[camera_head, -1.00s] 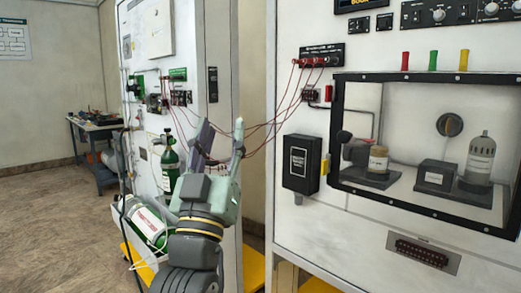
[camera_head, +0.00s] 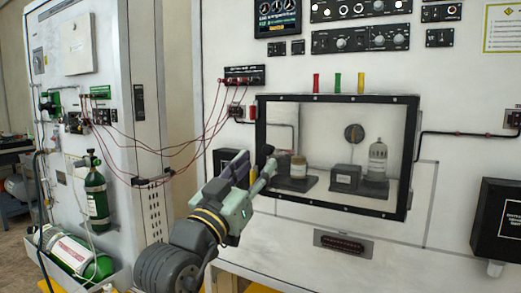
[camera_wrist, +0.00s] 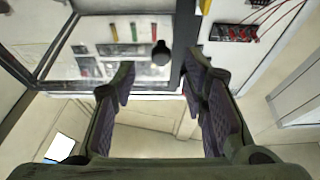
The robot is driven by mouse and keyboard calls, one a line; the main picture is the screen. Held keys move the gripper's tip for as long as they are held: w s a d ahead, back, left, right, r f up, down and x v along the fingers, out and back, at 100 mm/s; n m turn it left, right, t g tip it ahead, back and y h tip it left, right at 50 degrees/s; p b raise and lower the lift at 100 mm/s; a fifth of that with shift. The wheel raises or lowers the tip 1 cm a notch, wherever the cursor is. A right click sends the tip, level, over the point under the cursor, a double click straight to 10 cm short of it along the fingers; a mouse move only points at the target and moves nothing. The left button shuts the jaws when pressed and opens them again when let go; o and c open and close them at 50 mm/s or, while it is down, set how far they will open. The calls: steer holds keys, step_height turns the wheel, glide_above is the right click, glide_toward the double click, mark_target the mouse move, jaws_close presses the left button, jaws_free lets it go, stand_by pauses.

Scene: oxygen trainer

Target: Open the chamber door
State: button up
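The chamber door (camera_head: 340,98) is a clear panel in a black frame, and it looks closed. A dark round knob (camera_head: 269,149) shows at the door's left side. My gripper (camera_head: 256,164) is in front of the door's lower left corner, with its fingertips close to the knob. In the wrist view my gripper (camera_wrist: 160,82) is open with nothing between its fingers. The dark knob also shows there (camera_wrist: 161,52), ahead of the gap between the fingertips and apart from them. The lower left part of the door is partly hidden by my gripper.
A switch panel (camera_head: 244,75) with red wires is left of the door. A black box (camera_head: 226,160) is behind my gripper, and another (camera_head: 501,222) is at the far right. The wall below the chamber is mostly clear.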

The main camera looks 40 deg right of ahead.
mark_target(266, 152)
steer(key=shift+p+x, duration=0.45)
steer(key=shift+x, duration=1.65)
steer(key=shift+c, duration=0.2)
jaws_close()
